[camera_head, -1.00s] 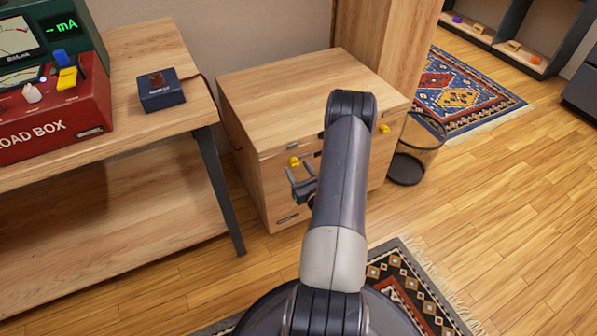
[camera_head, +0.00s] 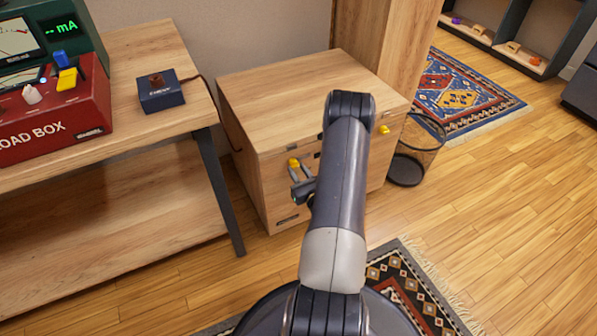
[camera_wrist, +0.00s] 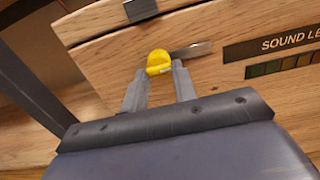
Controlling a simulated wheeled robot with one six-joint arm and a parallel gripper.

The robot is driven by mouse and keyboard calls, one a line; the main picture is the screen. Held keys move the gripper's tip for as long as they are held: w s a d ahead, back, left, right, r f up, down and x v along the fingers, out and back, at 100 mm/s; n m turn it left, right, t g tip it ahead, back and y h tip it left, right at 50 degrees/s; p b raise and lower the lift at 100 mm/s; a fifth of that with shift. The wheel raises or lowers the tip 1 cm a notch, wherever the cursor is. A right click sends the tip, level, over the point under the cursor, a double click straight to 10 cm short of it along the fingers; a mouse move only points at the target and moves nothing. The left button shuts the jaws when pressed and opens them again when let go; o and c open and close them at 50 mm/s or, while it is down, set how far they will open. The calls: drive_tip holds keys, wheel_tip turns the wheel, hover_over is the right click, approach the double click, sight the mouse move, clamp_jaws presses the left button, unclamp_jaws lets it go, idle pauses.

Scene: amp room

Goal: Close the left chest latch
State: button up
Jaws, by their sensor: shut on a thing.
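The wooden chest (camera_head: 300,88) stands with its lid down beside the workbench. The left latch has a yellow knob (camera_head: 293,162) on the chest's front, near its left corner. In the wrist view the yellow knob (camera_wrist: 158,62) sits between my fingertips, with a thin metal bar reaching right from it. My gripper (camera_head: 297,170) is shut on the yellow knob; it fills the lower middle of the wrist view (camera_wrist: 160,74). A metal plate (camera_wrist: 140,9) sits on the chest edge above the knob. The right latch's yellow knob (camera_head: 384,130) is on the same front, right of my arm.
A workbench (camera_head: 125,88) with a red load box (camera_head: 50,125) and a small dark button box (camera_head: 161,92) stands at left. A wire bin (camera_head: 416,150) is right of the chest. Patterned rugs (camera_head: 460,92) lie on the open wooden floor.

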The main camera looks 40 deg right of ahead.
drive_tip(key=shift+f, duration=0.1)
drive_tip(key=shift+s+d+r+n+b, duration=0.15)
drive_tip(key=shift+n+b, duration=2.55)
drive_tip(key=shift+n, duration=1.75)
drive_tip(key=shift+w+r+n+b, duration=0.1)
drive_tip(key=shift+n+b, duration=2.6)
drive_tip(key=shift+n, duration=1.75)
drive_tip(key=o, duration=1)
drive_tip(key=shift+s, duration=0.15)
